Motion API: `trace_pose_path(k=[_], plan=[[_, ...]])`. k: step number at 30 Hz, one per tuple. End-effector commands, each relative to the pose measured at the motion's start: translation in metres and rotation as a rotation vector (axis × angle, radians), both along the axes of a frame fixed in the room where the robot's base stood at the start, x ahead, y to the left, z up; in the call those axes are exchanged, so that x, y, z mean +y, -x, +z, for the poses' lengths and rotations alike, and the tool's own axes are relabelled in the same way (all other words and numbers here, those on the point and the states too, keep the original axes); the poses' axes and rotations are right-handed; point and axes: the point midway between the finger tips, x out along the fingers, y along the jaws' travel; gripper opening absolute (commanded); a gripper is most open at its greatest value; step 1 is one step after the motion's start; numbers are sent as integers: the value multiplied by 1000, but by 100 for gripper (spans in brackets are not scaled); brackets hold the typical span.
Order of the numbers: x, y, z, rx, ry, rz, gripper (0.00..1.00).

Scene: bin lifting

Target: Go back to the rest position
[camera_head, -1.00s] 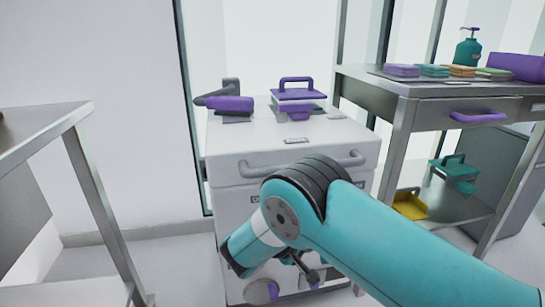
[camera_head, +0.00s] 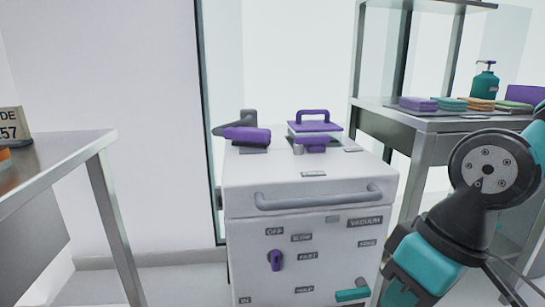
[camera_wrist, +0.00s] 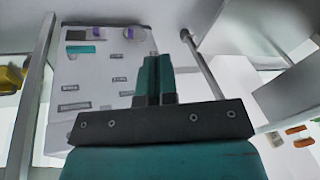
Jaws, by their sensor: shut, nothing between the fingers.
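My gripper (camera_wrist: 165,66) shows in the wrist view with its two teal fingers together, shut and empty. It is in front of the white cabinet (camera_wrist: 100,70), with a gap I cannot measure. In the head view my arm is folded at the right side, bent downward at its joint. My fingertips are not clearly visible there. The white cabinet (camera_head: 300,185) stands in the middle, with a grey bar handle, a purple knob (camera_head: 275,260) and a teal lever (camera_head: 352,295) on its front.
A purple-handled tool (camera_head: 247,134) and a purple-handled lid (camera_head: 316,126) are on the cabinet top. A metal table (camera_head: 70,155) stands at the left. A metal bench (camera_head: 430,124) with coloured stacks and a teal pump bottle (camera_head: 486,82) is at the right. Floor shows between left table and cabinet.

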Motion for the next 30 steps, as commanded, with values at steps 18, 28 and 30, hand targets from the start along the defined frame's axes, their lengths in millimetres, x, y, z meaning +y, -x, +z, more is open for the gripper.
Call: trace_pose_path(k=[18,28,30], plan=[[0,39,155,15,-62,42,0],[0,39,280,15,-62,42,0],[0,39,302,15,-62,42,0]])
